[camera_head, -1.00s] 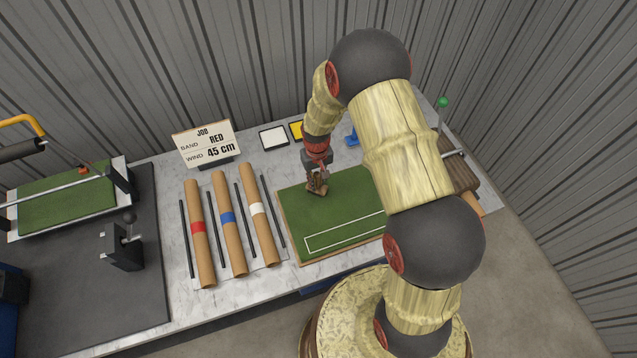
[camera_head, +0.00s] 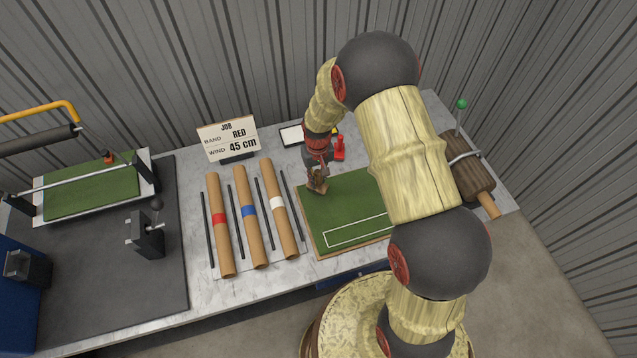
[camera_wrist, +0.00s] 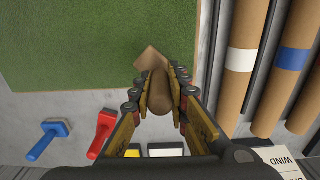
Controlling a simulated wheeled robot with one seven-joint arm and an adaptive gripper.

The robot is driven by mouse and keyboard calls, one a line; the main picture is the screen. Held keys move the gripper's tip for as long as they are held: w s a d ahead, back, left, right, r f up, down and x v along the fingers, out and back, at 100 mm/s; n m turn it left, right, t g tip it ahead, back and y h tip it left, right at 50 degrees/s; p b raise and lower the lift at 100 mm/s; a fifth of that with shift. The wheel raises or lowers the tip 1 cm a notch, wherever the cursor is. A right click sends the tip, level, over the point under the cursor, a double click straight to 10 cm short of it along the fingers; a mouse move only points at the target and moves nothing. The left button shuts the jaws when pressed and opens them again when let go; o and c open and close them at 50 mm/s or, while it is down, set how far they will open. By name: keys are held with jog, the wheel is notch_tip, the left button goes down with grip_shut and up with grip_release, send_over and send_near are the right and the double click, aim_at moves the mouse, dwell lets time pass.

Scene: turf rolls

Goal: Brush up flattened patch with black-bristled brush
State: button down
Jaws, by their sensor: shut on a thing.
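My gripper (camera_head: 317,176) is shut on a wooden brush (camera_head: 318,187) at the back-left corner of the green turf board (camera_head: 350,213). In the wrist view, my gripper (camera_wrist: 160,85) has its fingers on both sides of the brush's rounded brown handle (camera_wrist: 158,95). The tan brush head lies beyond the fingertips, over the turf (camera_wrist: 80,40) near its corner. The bristles are hidden beneath, and I cannot tell whether they touch the turf. I cannot make out a flattened patch. A white rectangle outline marks the turf's front part.
Cardboard tubes with red (camera_head: 221,225), blue (camera_head: 249,213) and white bands lie left of the turf, between dark rods. A red stamp (camera_wrist: 100,135) and a blue stamp (camera_wrist: 48,140) stand behind it. A job sign (camera_head: 229,138) reads RED, 45 cm. A wooden roller (camera_head: 465,170) lies right.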

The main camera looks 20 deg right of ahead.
aim_at(318, 172)
jog(key=shift+s+r, duration=0.2)
jog(key=shift+r, duration=0.25)
jog(key=shift+w+a+r+p, duration=0.1)
jog(key=shift+a+r+p, duration=0.05)
jog(key=shift+r+p, duration=1.05)
jog(key=shift+r, duration=0.95)
